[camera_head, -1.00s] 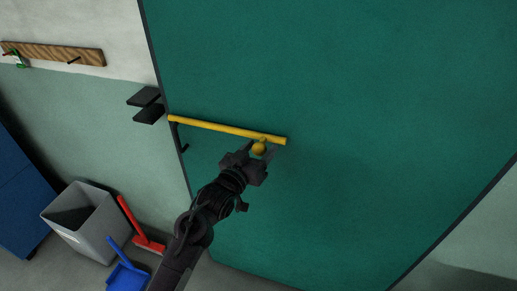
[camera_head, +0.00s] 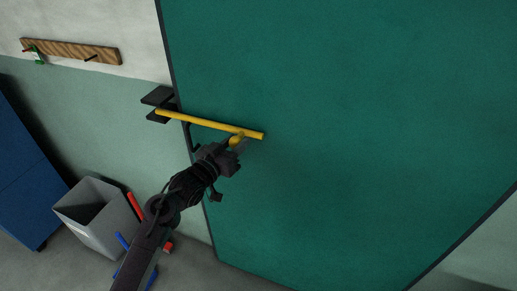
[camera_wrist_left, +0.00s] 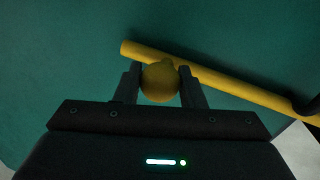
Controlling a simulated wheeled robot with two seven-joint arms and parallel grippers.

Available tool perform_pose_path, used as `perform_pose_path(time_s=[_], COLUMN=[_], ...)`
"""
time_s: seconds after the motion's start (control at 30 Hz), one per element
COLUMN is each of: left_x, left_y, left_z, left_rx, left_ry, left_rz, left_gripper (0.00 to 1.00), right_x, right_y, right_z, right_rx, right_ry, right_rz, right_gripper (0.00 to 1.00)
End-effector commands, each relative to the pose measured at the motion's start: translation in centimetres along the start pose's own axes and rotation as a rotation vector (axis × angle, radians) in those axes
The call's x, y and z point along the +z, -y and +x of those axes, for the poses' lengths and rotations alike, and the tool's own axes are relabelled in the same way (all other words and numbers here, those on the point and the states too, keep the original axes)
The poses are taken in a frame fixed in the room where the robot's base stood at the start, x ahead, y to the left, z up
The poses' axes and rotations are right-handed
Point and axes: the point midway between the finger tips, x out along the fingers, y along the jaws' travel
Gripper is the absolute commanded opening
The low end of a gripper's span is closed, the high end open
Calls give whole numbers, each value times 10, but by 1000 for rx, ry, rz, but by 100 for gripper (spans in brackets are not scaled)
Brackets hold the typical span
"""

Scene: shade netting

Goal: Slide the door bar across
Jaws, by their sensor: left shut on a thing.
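The yellow door bar (camera_head: 208,124) lies across the left part of the green door (camera_head: 340,120). Its left end is over the door's edge, at the dark bracket (camera_head: 158,97) on the wall. A round yellow knob (camera_head: 236,141) sits on the bar near its right end. My left gripper (camera_head: 232,146) is shut on the knob, with one finger on each side of it in the left wrist view (camera_wrist_left: 160,84). The bar also shows in the left wrist view (camera_wrist_left: 220,78), running past the fingertips. My right gripper is not in view.
A grey bin (camera_head: 95,215) stands on the floor at the left, with a red-handled brush (camera_head: 135,206) and a blue dustpan (camera_head: 122,241) partly behind my arm. A blue cabinet (camera_head: 28,180) is at the far left. A wooden hook rail (camera_head: 75,51) is on the wall.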

Motion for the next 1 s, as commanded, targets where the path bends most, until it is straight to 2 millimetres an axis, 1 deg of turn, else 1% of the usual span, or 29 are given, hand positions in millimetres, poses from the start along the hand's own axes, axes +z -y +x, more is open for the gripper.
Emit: perform_pose_path(time_s=[0.03, 0.13, 0.23, 0.47, 0.5, 0.63, 0.67, 0.9, 1.0], left_x=[-1, -3, -4, -5, -5, -5, -5, -4, -3], left_y=[11, 21, 25, 26, 26, 26, 26, 24, 25], left_z=[-2, -4, -5, -6, -6, -6, -5, -5, -10], left_rx=[-3, -2, -2, -5, -5, -4, -4, -1, -1], left_ry=[1, 1, 1, 0, -1, -1, -1, -1, 0], left_rz=[2, -3, -3, -3, -3, -3, -3, -3, -3], left_gripper=[0, 0, 0, 0, 37, 54, 57, 57, 57], right_x=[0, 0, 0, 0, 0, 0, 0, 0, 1], right_y=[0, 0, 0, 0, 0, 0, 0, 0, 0], right_z=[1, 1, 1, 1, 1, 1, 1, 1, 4], right_rx=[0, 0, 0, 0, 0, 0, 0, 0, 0], right_ry=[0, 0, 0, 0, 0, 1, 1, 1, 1], right_rz=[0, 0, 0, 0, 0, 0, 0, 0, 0], right_gripper=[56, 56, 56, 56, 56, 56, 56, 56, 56])
